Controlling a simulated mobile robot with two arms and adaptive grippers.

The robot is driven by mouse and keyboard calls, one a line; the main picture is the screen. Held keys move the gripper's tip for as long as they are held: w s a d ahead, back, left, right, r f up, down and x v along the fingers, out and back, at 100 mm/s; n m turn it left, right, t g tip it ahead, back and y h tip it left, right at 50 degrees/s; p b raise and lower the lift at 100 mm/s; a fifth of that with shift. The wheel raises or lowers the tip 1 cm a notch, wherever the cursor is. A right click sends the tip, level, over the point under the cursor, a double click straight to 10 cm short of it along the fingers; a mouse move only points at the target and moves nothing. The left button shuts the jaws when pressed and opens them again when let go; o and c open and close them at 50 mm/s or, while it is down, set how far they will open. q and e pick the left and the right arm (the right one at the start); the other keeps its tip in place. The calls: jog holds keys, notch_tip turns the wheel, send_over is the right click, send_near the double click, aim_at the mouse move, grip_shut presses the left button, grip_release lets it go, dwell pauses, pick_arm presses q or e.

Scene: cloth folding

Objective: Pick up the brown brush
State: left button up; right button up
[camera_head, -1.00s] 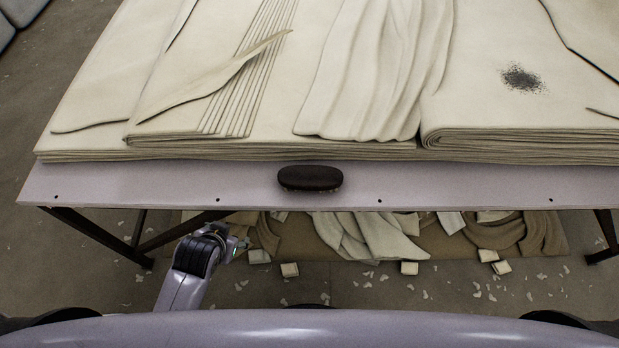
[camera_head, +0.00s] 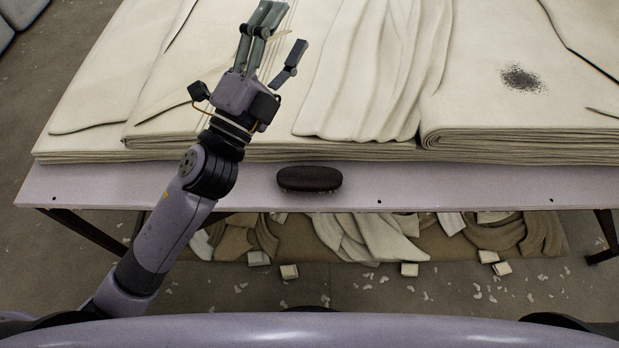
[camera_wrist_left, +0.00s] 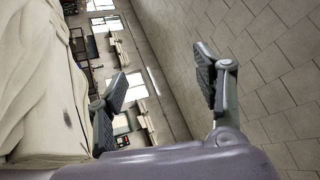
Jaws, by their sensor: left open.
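The dark brown oval brush (camera_head: 310,179) lies on the bare front strip of the table, near the middle of the head view. My left gripper (camera_head: 282,38) is raised over the folded cloth, beyond and a little left of the brush. Its fingers are spread with nothing between them. In the left wrist view the two fingers of my left gripper (camera_wrist_left: 165,85) stand apart and empty. The brush does not show in that view. My right gripper is not in view.
Folded cream cloth (camera_head: 380,80) covers most of the table (camera_head: 450,180). A dark speckled patch (camera_head: 522,78) lies on it at right. Cloth scraps (camera_head: 360,238) and small blocks lie below the table. The table's front strip is clear beside the brush.

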pick_arm(q)
jog(key=s+d+r+m+g+h, duration=0.1)
jog(key=s+d+m+g+h, duration=0.2)
jog(key=d+m+g+h, duration=0.45)
jog(key=s+d+r+m+g+h, duration=0.1)
jog(key=s+d+m+g+h, duration=0.3)
jog(key=m, duration=0.6)
jog(key=m+g+y, duration=0.8)
jog(key=m+y, duration=0.7)
jog(key=y, duration=0.4)
send_near(309, 176)
jog(key=p+x, duration=0.2)
jog(key=x, duration=0.2)
jog(key=shift+f, duration=0.15)
jog(key=shift+g, duration=0.25)
jog(key=p+x, duration=0.1)
jog(key=x, duration=0.4)
jog(key=shift+d+f, duration=0.15)
jog(key=shift+f, duration=0.05)
jog(key=shift+w+d+f, duration=0.1)
jog(key=shift+d+f, duration=0.05)
jog(key=shift+f, duration=0.25)
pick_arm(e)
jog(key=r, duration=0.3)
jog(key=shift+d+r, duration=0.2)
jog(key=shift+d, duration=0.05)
